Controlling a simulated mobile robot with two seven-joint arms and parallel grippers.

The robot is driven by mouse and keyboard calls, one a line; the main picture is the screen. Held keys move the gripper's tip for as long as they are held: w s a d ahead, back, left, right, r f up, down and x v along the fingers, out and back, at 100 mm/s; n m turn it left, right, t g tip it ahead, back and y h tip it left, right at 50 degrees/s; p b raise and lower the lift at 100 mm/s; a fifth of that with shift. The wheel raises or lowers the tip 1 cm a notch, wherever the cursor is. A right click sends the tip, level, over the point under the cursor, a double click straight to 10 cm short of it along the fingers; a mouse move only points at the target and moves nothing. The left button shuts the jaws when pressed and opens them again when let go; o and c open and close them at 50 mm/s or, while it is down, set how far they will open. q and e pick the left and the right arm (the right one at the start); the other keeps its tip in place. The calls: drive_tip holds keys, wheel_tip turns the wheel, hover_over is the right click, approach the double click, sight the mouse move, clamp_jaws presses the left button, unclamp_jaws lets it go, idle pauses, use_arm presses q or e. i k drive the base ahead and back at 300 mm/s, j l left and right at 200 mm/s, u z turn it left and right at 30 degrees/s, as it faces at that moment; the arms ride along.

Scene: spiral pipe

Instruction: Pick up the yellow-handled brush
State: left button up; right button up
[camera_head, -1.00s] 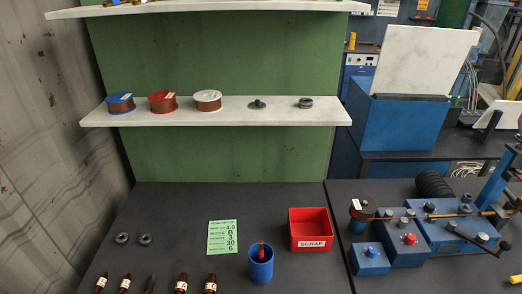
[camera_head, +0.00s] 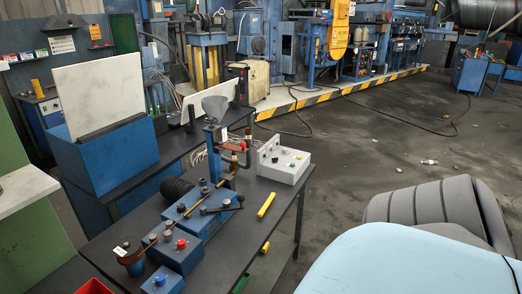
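A slim yellow stick-like thing (camera_head: 267,205) lies on the dark bench to the right of the blue machine. A second, shorter yellow thing (camera_head: 265,247) shows at the bench's right edge, lower in the picture. No bristles can be made out on either, so I cannot tell which is the yellow-handled brush. Neither of my grippers is in view.
The blue bench machine (camera_head: 196,216) with its long rod fills the bench middle. A grey control box (camera_head: 283,160) with coloured buttons stands at the far right corner. A red bin (camera_head: 94,287) is cut off at lower left. Open floor lies beyond the bench.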

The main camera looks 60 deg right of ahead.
sight(272, 197)
drive_tip(key=z, duration=1.95)
drive_tip(key=u, duration=0.75)
drive_tip(key=i+l+u, duration=0.15)
drive_tip(key=l+u, duration=0.95)
drive_tip(key=l, duration=1.35)
drive_tip(key=i, duration=0.05)
